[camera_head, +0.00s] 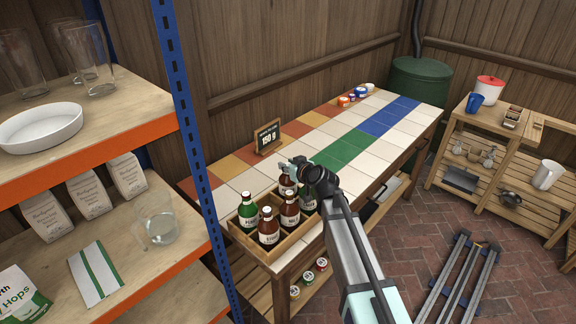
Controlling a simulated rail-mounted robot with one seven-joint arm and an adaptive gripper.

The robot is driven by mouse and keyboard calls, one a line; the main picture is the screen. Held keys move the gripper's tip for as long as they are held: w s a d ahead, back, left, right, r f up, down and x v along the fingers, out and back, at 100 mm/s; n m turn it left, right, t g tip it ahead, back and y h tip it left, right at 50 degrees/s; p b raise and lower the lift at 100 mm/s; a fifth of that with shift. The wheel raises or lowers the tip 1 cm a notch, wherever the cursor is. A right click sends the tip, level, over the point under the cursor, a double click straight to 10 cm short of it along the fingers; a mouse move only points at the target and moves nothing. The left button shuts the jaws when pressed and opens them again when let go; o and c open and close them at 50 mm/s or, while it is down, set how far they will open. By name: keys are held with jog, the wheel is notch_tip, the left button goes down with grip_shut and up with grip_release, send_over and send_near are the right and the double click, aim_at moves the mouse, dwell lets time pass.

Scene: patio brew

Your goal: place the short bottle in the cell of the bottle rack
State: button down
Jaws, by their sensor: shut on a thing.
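The wooden bottle rack (262,256) stands on the near end of the tiled table. In it are a green bottle (248,213) at the left, a brown bottle (268,228) at the front and another brown bottle (290,211) to its right. My gripper (291,165) is over the rack's back part, shut on a brown bottle (287,184) with a pale label, roughly upright. Its lower part is hidden behind the other bottles, so I cannot tell whether it rests in a cell. A further green bottle (309,203) is partly covered by my arm.
A blue-post shelf (187,130) with glassware stands close on the left. A wooden bench (480,140) stands at right.

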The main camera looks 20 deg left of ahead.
jog(key=c, duration=1.3)
grip_release()
jog(key=shift+f, duration=0.15)
jog(key=o, duration=0.4)
jog(key=shift+o, duration=0.2)
jog(key=shift+r, duration=0.3)
jog(key=b+v, duration=0.2)
jog(key=v, duration=1)
jog(key=shift+d, duration=0.1)
